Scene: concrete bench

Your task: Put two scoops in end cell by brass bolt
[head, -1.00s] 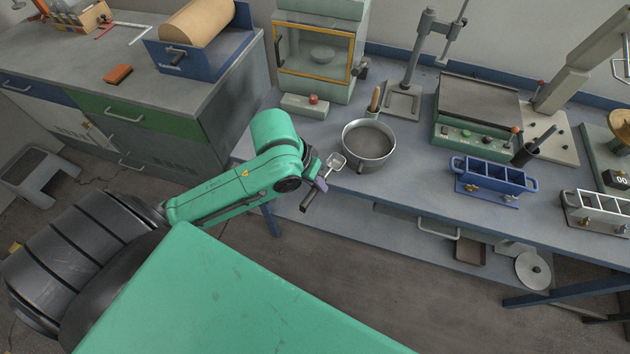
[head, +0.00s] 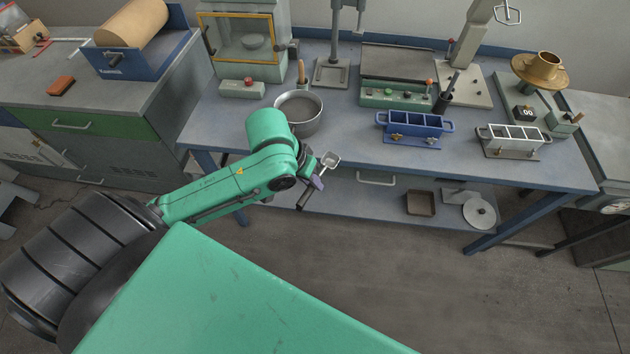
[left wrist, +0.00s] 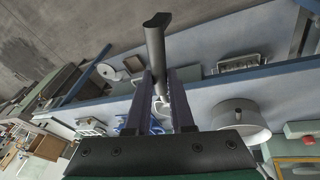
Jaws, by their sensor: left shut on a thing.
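My left gripper (head: 312,184) is shut on the dark handle of a small metal scoop (head: 329,159), in front of the bench edge. The scoop's square head points up towards the bench and looks empty, though it is small. In the left wrist view the handle (left wrist: 155,42) stands between the fingers. A round metal pan (head: 303,126) with grey contents sits on the bench, behind the scoop. A blue mould (head: 415,122) with several cells stands right of it, with brass-coloured bolts at its front. A pale grey mould (head: 510,136) stands farther right, with a brass-coloured bolt near its left end. My right gripper is out of view.
A brass bowl-shaped device (head: 540,72) stands at the back right. Bare bench top lies between the pan and the blue mould.

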